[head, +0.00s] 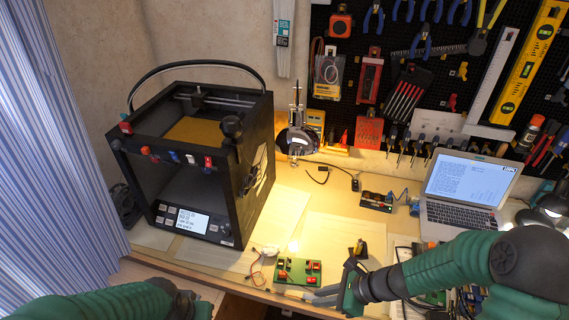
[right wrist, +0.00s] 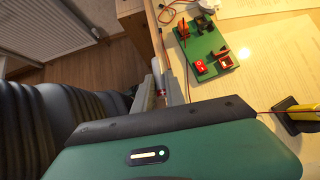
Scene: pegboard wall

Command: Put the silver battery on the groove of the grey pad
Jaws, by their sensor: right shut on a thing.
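My right gripper (head: 318,294) reaches in from the right at the table's front edge, its fingers pointing left, just below the green board. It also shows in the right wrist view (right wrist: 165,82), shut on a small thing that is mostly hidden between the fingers. A red and pale bit of it shows there; it appears to be the silver battery (right wrist: 160,94). I cannot make out the grey pad or its groove for certain.
A green board (head: 298,271) with red parts lies beside the fingers, with thin wires at its left. A black 3D printer (head: 195,160) stands on the left. A laptop (head: 468,190) stands at the back right. A yellow-black tool (head: 358,250) lies near my right gripper.

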